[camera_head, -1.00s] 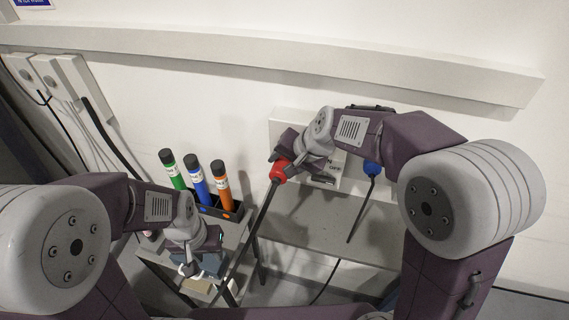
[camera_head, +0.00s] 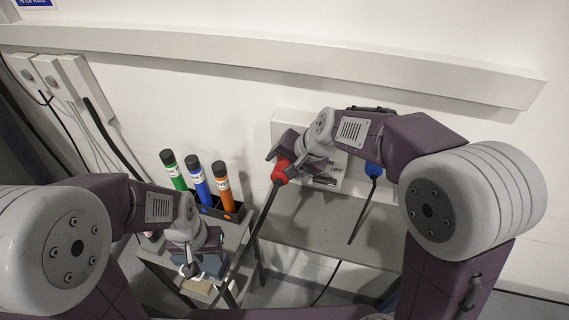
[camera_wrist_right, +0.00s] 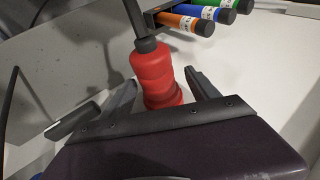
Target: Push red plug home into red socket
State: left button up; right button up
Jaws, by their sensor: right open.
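The red plug (camera_head: 281,172), with its black cable hanging down, is at the white wall panel (camera_head: 287,120). The red socket is hidden behind the plug and my right gripper, so I cannot tell how deep the plug sits. My right gripper (camera_head: 283,160) is open, with one finger apart from the plug on each side. The right wrist view shows the ribbed red plug (camera_wrist_right: 158,78) between the two spread fingers (camera_wrist_right: 160,92). My left gripper (camera_head: 190,268) is low at the left, over the small grey stand; its fingers are too small to read.
A blue plug (camera_head: 373,170) with a hanging cable is at the panel's right. Green, blue and orange capped tubes (camera_head: 226,192) stand in a black rack (camera_head: 232,216) to the left. A grey shelf (camera_head: 320,236) lies below the panel. Wall boxes (camera_head: 85,85) with cables are far left.

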jog(key=b+v, duration=0.2)
jog(key=v, duration=0.7)
jog(key=shift+w, duration=0.1)
jog(key=shift+d, duration=0.1)
